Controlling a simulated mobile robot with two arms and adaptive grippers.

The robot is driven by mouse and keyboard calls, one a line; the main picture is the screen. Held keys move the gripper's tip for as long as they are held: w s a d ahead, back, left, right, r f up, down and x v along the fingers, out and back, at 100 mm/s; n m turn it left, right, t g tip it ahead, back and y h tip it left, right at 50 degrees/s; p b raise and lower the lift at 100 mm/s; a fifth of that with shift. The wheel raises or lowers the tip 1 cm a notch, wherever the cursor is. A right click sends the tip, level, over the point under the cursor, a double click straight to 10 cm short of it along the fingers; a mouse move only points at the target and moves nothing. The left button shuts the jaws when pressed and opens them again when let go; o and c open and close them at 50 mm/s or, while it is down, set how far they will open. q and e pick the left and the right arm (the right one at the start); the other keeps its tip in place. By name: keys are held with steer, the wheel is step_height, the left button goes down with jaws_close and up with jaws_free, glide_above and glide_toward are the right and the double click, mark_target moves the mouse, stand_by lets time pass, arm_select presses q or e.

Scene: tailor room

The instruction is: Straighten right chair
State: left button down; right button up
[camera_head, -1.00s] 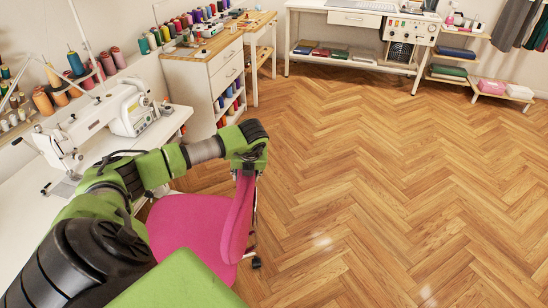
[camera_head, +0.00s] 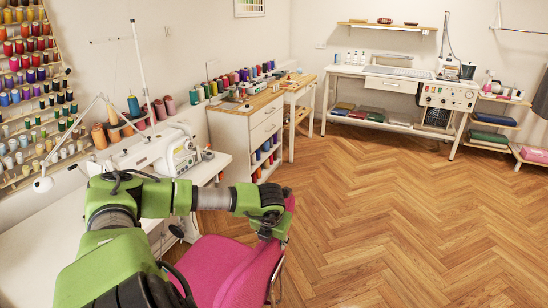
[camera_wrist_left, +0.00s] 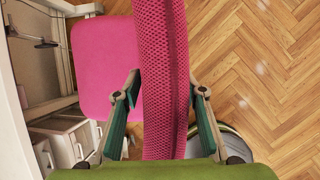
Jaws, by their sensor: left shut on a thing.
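The pink chair (camera_head: 212,268) stands in front of the sewing table (camera_head: 62,232) at lower centre-left of the head view. Its backrest (camera_head: 254,280) faces right, away from the table. My left gripper (camera_head: 269,222) is at the top of the backrest. In the left wrist view its two fingers (camera_wrist_left: 165,85) lie on either side of the mesh backrest (camera_wrist_left: 166,35), shut on it. The pink seat (camera_wrist_left: 105,52) shows to the left there. The chair's base is mostly hidden. My right gripper is not in view.
A white sewing machine (camera_head: 160,152) stands on the table, left of the chair. A wooden-topped drawer cabinet (camera_head: 245,135) is behind. A white bench with a machine (camera_head: 448,95) and shelves stand at the back. The wooden floor (camera_head: 400,220) to the right is clear.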

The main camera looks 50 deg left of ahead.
arm_select(q)
steer(key=shift+d+f, duration=0.1)
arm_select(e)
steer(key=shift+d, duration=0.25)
arm_select(q)
steer(key=c, duration=1.3)
jaws_free()
steer(key=shift+s, duration=0.1)
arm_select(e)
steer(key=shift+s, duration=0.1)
arm_select(q)
steer(key=v, duration=1.2)
